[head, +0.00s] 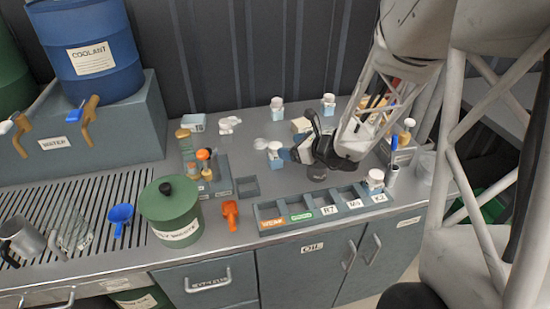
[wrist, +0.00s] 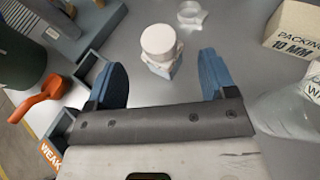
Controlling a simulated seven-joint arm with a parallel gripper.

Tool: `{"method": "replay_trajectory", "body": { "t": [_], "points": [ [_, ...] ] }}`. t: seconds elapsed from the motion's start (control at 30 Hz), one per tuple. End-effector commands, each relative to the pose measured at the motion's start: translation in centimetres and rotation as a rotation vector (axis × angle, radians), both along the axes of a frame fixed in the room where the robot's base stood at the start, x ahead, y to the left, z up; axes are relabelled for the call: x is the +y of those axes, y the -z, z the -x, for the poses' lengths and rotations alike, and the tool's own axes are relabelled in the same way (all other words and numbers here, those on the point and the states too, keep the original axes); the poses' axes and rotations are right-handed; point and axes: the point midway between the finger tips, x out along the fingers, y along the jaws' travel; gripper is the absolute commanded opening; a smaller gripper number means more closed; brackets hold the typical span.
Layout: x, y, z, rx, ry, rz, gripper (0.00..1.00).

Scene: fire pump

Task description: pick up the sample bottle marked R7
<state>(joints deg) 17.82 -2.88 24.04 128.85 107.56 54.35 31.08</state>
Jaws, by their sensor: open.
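A small sample bottle with a white cap and pale blue body (wrist: 160,45) stands on the counter. In the wrist view it is just beyond and between the blue fingertips of my gripper (wrist: 163,75), which is open with nothing held. In the head view this bottle (head: 274,150) is just left of my gripper (head: 297,147). No R7 mark can be read on it. Other white-capped bottles stand at the back (head: 277,104), at the back right (head: 328,102) and at the rack's right end (head: 375,179). Their marks are unreadable. The rack (head: 284,224) has a slot labelled R7.
A green lidded pot (head: 171,216) and an orange scoop (head: 230,214) stand left of the rack. A packing box (wrist: 295,30) and a clear container (wrist: 290,110) are close on the right in the wrist view.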

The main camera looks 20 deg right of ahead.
Motion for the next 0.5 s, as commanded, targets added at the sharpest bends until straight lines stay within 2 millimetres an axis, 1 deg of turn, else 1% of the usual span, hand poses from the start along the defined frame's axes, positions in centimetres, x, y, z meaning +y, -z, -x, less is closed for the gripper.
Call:
{"method": "replay_trajectory", "body": {
  "t": [0.2,0.5],
  "points": [
    [0.87,0.59,-1.06,0.0,-0.001,0.001,0.78],
    [1.0,0.65,-1.18,0.0,0.0,0.001,0.78]
  ]
}}
